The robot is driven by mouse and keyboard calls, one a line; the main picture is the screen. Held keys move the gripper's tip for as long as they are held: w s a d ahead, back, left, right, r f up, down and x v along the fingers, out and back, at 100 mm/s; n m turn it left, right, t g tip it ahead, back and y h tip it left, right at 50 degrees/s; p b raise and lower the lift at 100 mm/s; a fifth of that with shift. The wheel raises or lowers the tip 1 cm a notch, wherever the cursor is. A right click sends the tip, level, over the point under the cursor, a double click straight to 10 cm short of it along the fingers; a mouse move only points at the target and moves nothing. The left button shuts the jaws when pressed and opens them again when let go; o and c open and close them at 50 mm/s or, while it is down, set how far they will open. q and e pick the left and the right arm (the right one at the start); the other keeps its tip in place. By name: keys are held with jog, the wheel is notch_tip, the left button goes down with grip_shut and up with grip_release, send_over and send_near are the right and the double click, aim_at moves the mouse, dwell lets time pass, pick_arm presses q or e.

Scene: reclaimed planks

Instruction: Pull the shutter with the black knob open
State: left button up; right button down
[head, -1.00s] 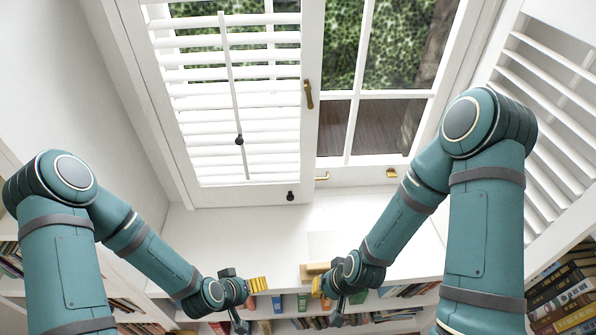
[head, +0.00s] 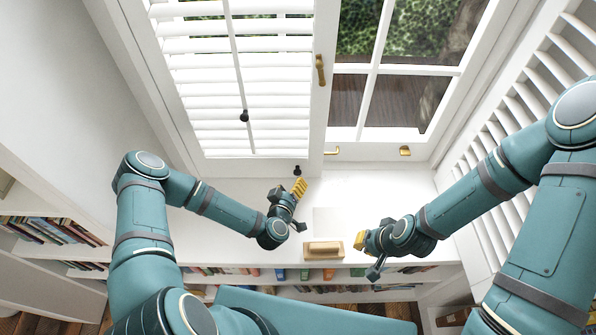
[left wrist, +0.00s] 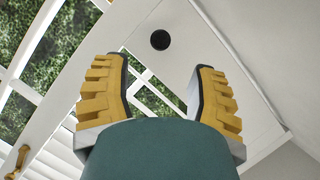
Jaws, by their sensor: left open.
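The white louvred shutter (head: 238,169) stands in front of the left part of the window and looks closed. Its small black knob (head: 297,170) sits low near its right edge. Another dark knob (head: 244,116) is on the louvre rod. My left gripper (head: 299,187) is just below the low knob, open and empty. In the left wrist view, the black knob (left wrist: 160,40) shows ahead of and between the spread yellow fingers (left wrist: 161,68), apart from them. My right gripper (head: 361,240) is off to the right above the shelf top; its finger opening cannot be made out.
A brass handle (head: 320,70) is on the frame right of the shutter. Brass latches (head: 405,151) sit along the window's bottom. A wooden block (head: 323,250) lies on the white sill near its front edge. Another louvred shutter (head: 505,125) stands open at right. Bookshelves are below.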

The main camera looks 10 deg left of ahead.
aim_at(296, 173)
pick_arm(q)
jog(key=x, duration=0.8)
jog(key=shift+w, duration=0.15)
grip_shut()
